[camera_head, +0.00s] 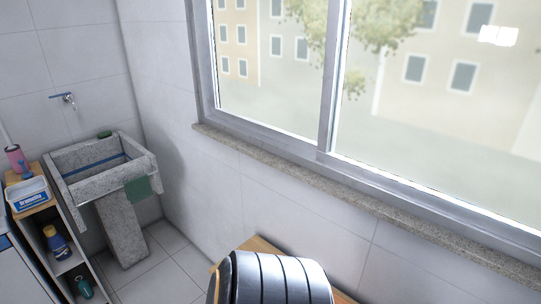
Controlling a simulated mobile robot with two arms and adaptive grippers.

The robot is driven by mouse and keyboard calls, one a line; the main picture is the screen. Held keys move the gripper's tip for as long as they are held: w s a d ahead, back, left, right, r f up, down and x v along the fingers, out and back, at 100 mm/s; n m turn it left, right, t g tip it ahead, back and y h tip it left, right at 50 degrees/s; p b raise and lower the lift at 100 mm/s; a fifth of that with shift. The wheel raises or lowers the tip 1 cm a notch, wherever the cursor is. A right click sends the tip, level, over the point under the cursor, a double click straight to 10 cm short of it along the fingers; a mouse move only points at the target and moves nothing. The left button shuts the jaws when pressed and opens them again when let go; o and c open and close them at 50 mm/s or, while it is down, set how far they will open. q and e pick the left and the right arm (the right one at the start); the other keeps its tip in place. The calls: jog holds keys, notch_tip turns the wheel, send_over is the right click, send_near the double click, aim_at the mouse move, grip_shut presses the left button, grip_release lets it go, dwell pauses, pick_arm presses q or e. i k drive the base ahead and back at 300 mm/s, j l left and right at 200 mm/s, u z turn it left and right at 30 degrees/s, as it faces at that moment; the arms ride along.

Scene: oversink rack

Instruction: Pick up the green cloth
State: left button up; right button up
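A green cloth (138,190) hangs over the front right rim of the grey stone sink (75,187) at the left of the head view. Its lower part drapes down the outer face of the sink. A small dark green item (104,134) lies on the sink's back rim, too small to tell what it is. Neither of my grippers is in view, and nothing touches the cloth.
A shelf unit (69,263) left of the sink holds a white-blue box (29,196), a pink bottle (16,158) and other bottles. A dark ribbed rounded object (280,278) fills the bottom centre. Tiled floor (178,272) is clear between.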

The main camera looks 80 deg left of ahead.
aim_at(138, 189)
jog(key=u, duration=3.75)
jog(key=i, duration=0.1)
